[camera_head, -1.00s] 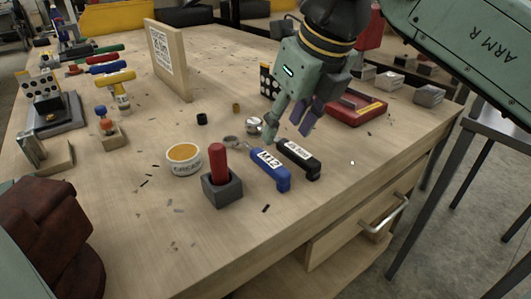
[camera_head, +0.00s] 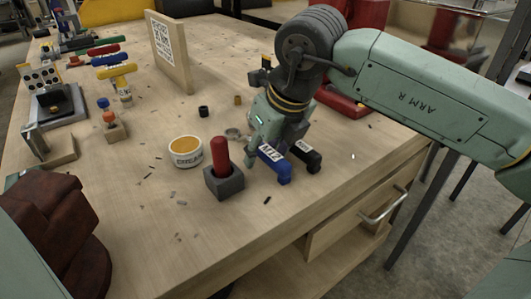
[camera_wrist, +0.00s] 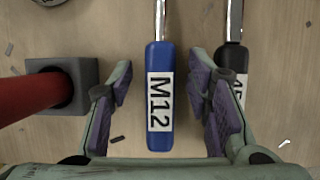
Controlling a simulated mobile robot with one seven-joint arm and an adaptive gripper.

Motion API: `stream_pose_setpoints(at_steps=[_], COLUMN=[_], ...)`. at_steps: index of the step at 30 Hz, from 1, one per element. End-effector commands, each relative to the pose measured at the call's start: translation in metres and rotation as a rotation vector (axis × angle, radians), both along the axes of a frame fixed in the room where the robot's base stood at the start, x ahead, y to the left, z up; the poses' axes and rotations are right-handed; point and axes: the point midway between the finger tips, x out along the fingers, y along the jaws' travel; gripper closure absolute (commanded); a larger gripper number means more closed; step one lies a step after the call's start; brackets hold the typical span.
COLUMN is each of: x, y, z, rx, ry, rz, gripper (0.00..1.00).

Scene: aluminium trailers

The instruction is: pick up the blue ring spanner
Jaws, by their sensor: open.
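The blue ring spanner (camera_wrist: 159,98) lies on the bench with its M12 label facing up. In the wrist view its blue handle lies between the two open fingers of my gripper (camera_wrist: 160,95), with a gap on each side. Its metal shaft runs up out of that view.
A grey block with a red upright handle (camera_head: 220,160) stands just left of my gripper. A small tub with orange contents (camera_head: 185,150) is further left. A board with a printed code (camera_head: 165,45) stands behind.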

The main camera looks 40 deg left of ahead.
Motion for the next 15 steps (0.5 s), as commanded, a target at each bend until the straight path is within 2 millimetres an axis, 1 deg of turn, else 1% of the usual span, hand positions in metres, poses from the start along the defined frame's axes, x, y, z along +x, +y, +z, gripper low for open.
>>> stream_pose_setpoints(at_steps=[1, 2, 15], x=[0.0, 0.0, 0.0], y=[-0.0001, -0.0001, -0.0004], z=[0.0001, 0.0001, 0.0003], rx=[0.0, 0.0, -0.001], ry=[0.0, 0.0, 0.0], rz=[0.0, 0.0, 0.0], gripper=[0.55, 0.57, 0.86])
